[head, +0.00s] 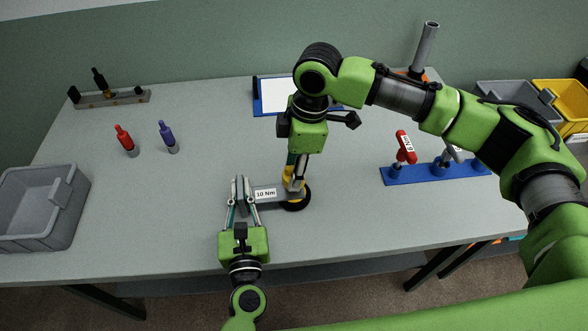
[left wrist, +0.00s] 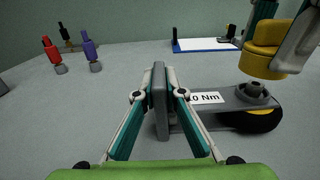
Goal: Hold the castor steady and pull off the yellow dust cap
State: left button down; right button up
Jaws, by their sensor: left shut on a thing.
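The grey castor (head: 268,197) carries a "10 Nm" label and has a black and yellow wheel (left wrist: 262,119) at its right end. My left gripper (head: 241,196) is shut on the castor's upright plate (left wrist: 160,95), one finger on each side. The yellow dust cap (left wrist: 268,52) hangs above the castor's bare grey stud (left wrist: 254,90), with a gap between them. In the head view the cap (head: 288,178) is partly hidden. My right gripper (head: 295,180) is at the cap and holds it up, pointing down.
A grey bin (head: 40,205) stands at the left. A blue rack (head: 430,172) with red-handled tool is at the right. A blue-edged white board (head: 275,97) lies at the back.

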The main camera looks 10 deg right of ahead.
dwell(0.5)
jog(key=shift+r, duration=3.5)
pick_arm(q)
jog(key=c, duration=2.3)
grip_release()
jog(key=shift+c, duration=0.2)
jog(key=o, duration=0.6)
jog(key=shift+c, duration=0.2)
